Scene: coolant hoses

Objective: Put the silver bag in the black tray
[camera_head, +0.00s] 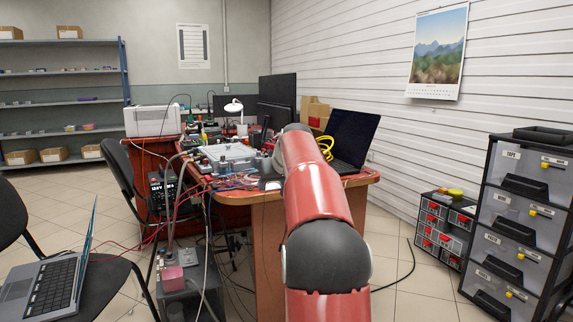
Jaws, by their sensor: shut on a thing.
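I cannot make out the silver bag for sure in the head view; it may be hidden behind my arm. A black tray (543,136) sits on top of the tall drawer unit at the far right; its inside is barely visible. My red arm reaches up the middle of the picture over the workbench (262,199). My gripper does not show; the arm hides whatever is beyond its far end.
The bench is cluttered with cables, tools, monitors and an open black laptop (346,139). A drawer unit (518,222) and a low red-drawer cabinet (444,228) stand right. A chair with a grey laptop (52,284) is at left. Floor between bench and cabinets is mostly clear.

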